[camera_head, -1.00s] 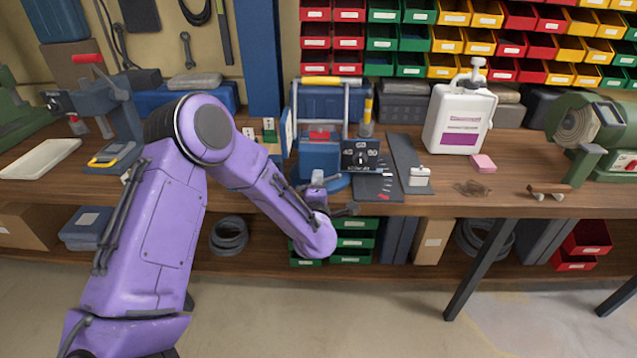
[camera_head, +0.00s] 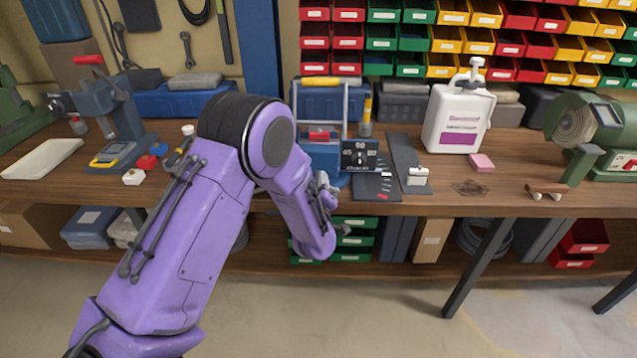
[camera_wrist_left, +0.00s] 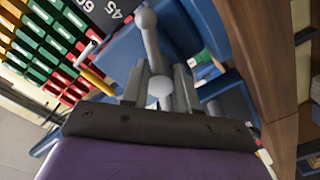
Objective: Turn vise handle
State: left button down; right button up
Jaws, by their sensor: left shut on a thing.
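The blue vise (camera_head: 319,158) stands at the bench's front edge, partly hidden behind my left arm in the head view. Its blue body (camera_wrist_left: 125,48) also shows in the left wrist view. The grey metal vise handle (camera_wrist_left: 151,45) is a rod with rounded ends, running up from between my fingers. My left gripper (camera_wrist_left: 160,92) is shut on the handle near its lower end. In the head view the left gripper (camera_head: 328,200) is in front of the vise, and my purple arm partly hides it. My right gripper is not in view.
A black dial plate (camera_head: 360,156) stands right of the vise. A white jug (camera_head: 458,122), a pink block (camera_head: 482,163) and a green machine (camera_head: 597,135) are further right. Open floor lies in front of the bench.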

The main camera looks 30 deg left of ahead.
pick_arm(q)
jog(key=shift+s+f+m, duration=0.15)
jog(key=shift+f+m, duration=0.1)
jog(key=shift+m, duration=0.75)
jog(key=shift+c, duration=2.4)
grip_release()
jog(key=shift+o, duration=0.3)
jog(key=shift+r, duration=0.15)
jog(key=b+v, duration=0.1)
jog(key=v, duration=0.9)
jog(key=shift+s+b, duration=0.2)
jog(key=shift+b, duration=0.15)
jog(key=shift+c, duration=0.3)
